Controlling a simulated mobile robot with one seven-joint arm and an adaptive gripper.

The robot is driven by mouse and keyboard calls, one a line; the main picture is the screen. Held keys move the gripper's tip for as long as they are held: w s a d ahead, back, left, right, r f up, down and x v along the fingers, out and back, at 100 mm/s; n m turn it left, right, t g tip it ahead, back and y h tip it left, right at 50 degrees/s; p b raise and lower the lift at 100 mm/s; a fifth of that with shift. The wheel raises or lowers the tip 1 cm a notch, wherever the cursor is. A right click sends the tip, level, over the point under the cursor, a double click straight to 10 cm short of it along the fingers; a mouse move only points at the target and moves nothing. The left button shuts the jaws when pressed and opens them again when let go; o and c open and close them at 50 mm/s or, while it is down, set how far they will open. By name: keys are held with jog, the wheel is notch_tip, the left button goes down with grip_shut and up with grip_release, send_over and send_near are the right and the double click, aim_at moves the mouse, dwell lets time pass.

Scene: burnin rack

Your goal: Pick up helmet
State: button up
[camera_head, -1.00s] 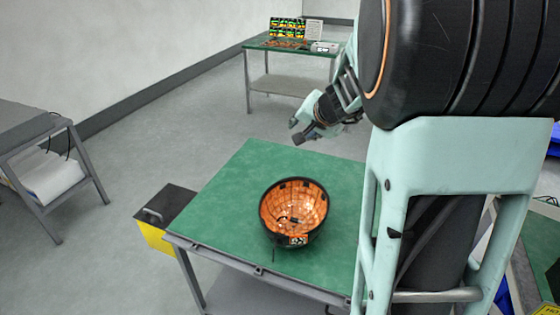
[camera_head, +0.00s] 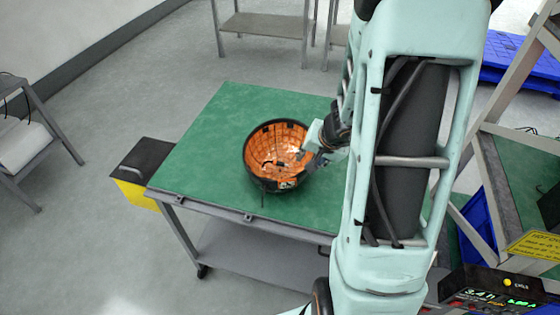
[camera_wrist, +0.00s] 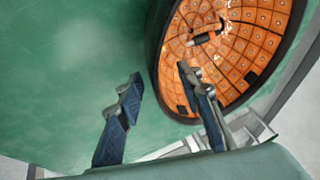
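The helmet (camera_head: 262,150) is bowl-shaped, with a black shell and an orange tiled inside, and lies open side up on the green table. My gripper (camera_head: 312,150) is at its right rim in the head view, where the arm partly hides the fingers. In the wrist view, the helmet (camera_wrist: 250,45) fills the upper right. My gripper (camera_wrist: 159,76) is open there, one finger over the green surface outside the rim and the other in front of the orange inside. The black wall shows between and beyond the fingertips. I cannot tell whether they touch it.
The green table (camera_head: 215,125) is otherwise mostly clear. A black and yellow box (camera_head: 143,168) adjoins its left edge. A grey table (camera_head: 28,130) stands at the left, and a grey shelf stand (camera_head: 265,25) behind. Blue pallets (camera_head: 520,65) and a grey frame are at the right.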

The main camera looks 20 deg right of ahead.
jog(key=x, duration=0.1)
jog(key=b+x, duration=0.1)
jog(key=x, duration=0.1)
jog(key=shift+s+d+f, duration=0.15)
jog(key=shift+d+f, duration=0.05)
jog(key=shift+f, duration=0.2)
jog(key=shift+w+f+b, duration=0.3)
jog(key=shift+w+f, duration=0.1)
jog(key=shift+f, duration=0.05)
jog(key=shift+c, duration=0.2)
grip_shut()
jog(key=shift+r, duration=0.1)
